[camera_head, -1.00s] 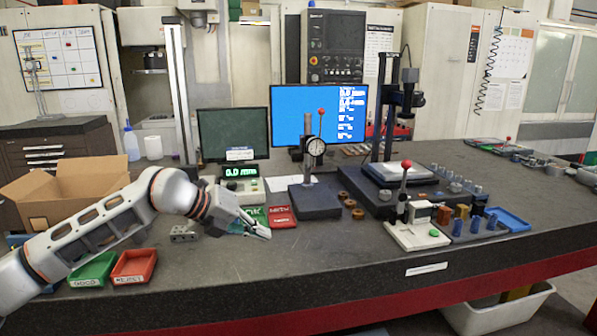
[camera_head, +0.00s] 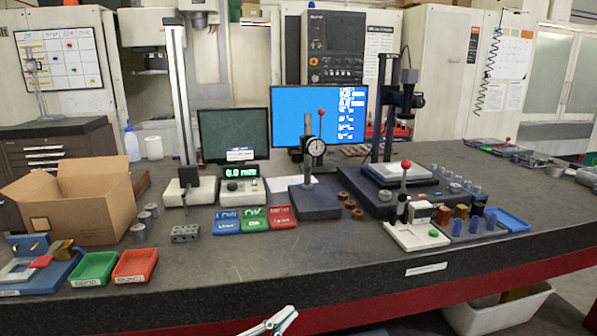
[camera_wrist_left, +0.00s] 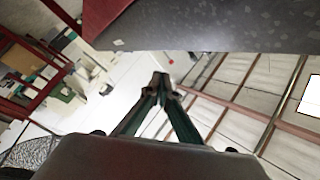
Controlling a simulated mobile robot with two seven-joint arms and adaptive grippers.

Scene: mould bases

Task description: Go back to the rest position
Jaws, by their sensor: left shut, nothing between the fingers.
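My left gripper (camera_head: 280,322) shows only at the bottom edge of the head view, in front of and below the dark table's front edge. Just its light fingertips are visible; the rest of the arm is out of the frame. In the left wrist view its two dark green fingers (camera_wrist_left: 160,82) meet at the tips, shut with nothing between them. They point away from the table, with the floor and room behind them. My right gripper is not in either view.
The dark worktop (camera_head: 330,262) has a red front edge. It carries a cardboard box (camera_head: 90,205), a green tray (camera_head: 93,268), a red tray (camera_head: 134,266), a dial gauge stand (camera_head: 314,200) and a blue tray (camera_head: 513,220). A white bin (camera_head: 500,312) stands below.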

